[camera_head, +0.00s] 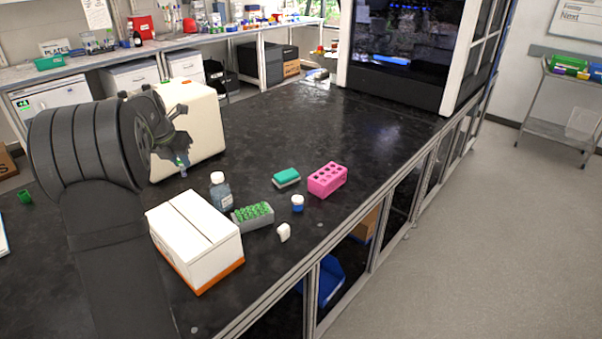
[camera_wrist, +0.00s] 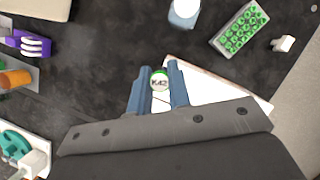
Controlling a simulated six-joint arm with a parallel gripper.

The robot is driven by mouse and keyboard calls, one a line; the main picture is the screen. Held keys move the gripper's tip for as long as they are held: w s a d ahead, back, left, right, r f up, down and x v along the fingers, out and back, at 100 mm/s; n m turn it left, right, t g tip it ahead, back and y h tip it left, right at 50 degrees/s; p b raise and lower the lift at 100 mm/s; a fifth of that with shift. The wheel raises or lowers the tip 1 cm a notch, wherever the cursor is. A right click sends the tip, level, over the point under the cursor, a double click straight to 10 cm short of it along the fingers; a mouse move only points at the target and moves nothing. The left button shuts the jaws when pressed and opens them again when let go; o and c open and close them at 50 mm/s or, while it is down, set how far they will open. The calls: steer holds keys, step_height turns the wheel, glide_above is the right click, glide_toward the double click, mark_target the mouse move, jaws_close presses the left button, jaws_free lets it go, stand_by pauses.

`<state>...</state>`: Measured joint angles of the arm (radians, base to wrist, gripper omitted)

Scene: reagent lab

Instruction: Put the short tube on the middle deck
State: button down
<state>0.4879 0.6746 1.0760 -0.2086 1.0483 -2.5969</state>
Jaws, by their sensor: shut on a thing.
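My gripper (camera_head: 181,158) hangs above the black bench, in front of the cream box-shaped machine (camera_head: 207,118) and behind the white carton. In the wrist view my gripper (camera_wrist: 157,90) has its two blue-grey fingers closed on a short tube (camera_wrist: 159,78). The tube's body is mostly hidden below the cap. In the head view only a small bluish tip shows between the fingers. I cannot tell which surface is the middle deck.
A white carton (camera_head: 196,236) with an orange base stands near the gripper. Around it are a capped bottle (camera_head: 220,191), a grey rack of green-capped tubes (camera_head: 253,216), a blue-and-white jar (camera_head: 297,203), a pink rack (camera_head: 327,179) and a green-topped box (camera_head: 286,177). The bench beyond is clear.

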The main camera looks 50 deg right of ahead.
steer(key=s+d+f+m, duration=0.1)
steer(key=s+d, duration=0.3)
steer(key=d, duration=0.4)
steer(key=s+d+f+m+g, duration=0.1)
steer(key=s+d+m, duration=0.15)
steer(key=d, duration=0.65)
steer(key=s+d+f+m, duration=0.1)
steer(key=s+d, duration=0.3)
steer(key=d, duration=0.4)
steer(key=shift+n+g, duration=0.25)
steer(key=shift+g, duration=0.05)
steer(key=w+a+f, duration=0.1)
steer(key=w+f, duration=0.2)
steer(key=f, duration=0.1)
steer(key=w+a+f, duration=0.1)
steer(key=w+f, duration=0.3)
steer(key=w+a+f, duration=0.1)
steer(key=w+f, duration=0.3)
steer(key=f, duration=0.1)
steer(key=shift+w, duration=0.1)
steer(key=shift+f+h, duration=0.3)
steer(key=shift+f, duration=1.4)
steer(key=shift+f, duration=0.1)
steer(key=c, duration=1.8)
jaws_free()
steer(key=shift+f, duration=0.1)
steer(key=o, duration=0.5)
steer(key=shift+c, duration=0.2)
